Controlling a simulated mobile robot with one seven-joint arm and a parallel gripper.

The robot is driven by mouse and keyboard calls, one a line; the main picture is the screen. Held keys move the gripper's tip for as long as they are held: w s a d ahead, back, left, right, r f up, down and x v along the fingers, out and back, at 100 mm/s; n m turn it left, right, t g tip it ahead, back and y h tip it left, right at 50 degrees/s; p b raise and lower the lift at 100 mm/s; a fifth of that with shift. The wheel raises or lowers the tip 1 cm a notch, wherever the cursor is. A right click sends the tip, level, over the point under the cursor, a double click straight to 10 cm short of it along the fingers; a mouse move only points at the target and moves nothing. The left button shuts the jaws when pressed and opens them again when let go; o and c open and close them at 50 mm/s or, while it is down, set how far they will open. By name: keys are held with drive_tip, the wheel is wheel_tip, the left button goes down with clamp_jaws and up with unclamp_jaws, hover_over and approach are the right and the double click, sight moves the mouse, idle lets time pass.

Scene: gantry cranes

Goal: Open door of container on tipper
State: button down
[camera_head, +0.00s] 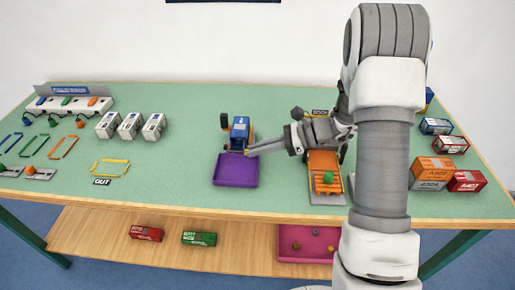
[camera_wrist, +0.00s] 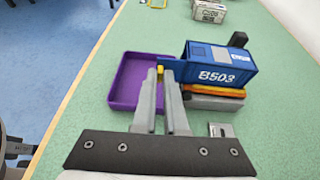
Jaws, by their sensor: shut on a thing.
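The blue container marked B503 (camera_wrist: 222,70) lies on the tipper, a grey base with an orange-yellow bed (camera_wrist: 214,91). In the head view the blue container (camera_head: 240,130) stands behind the purple tray (camera_head: 236,172). A blue part sticks out from the container's tray-side end, with a small yellow handle (camera_wrist: 160,68) on it; how far the door stands open I cannot tell. My gripper (camera_wrist: 164,72) reaches in from the near side and is shut on the yellow handle. My fingers partly hide the door. My gripper also shows in the head view (camera_head: 250,152).
The purple tray (camera_wrist: 117,92) lies close beside the container's end, left of my fingers. An orange tipper (camera_head: 325,168) with a green piece stands to the right. White containers (camera_head: 130,125) stand to the left, and several coloured containers on the right.

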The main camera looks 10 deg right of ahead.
drive_tip(key=shift+g, duration=0.3)
drive_tip(key=shift+w+d+r+n+g+p, duration=0.1)
drive_tip(key=shift+w+d+n+g+p, duration=0.15)
drive_tip(key=shift+n+g+p, duration=0.4)
drive_tip(key=shift+w+d+n+g+p, duration=0.2)
drive_tip(key=shift+n+g+p, duration=0.25)
drive_tip(key=shift+n+g, duration=0.4)
drive_tip(key=c, duration=1)
unclamp_jaws()
drive_tip(key=shift+o, duration=0.2)
drive_tip(key=p+v, duration=0.2)
drive_tip(key=v, duration=1.5)
drive_tip(key=shift+d+p, duration=0.2)
drive_tip(key=shift+p, duration=0.1)
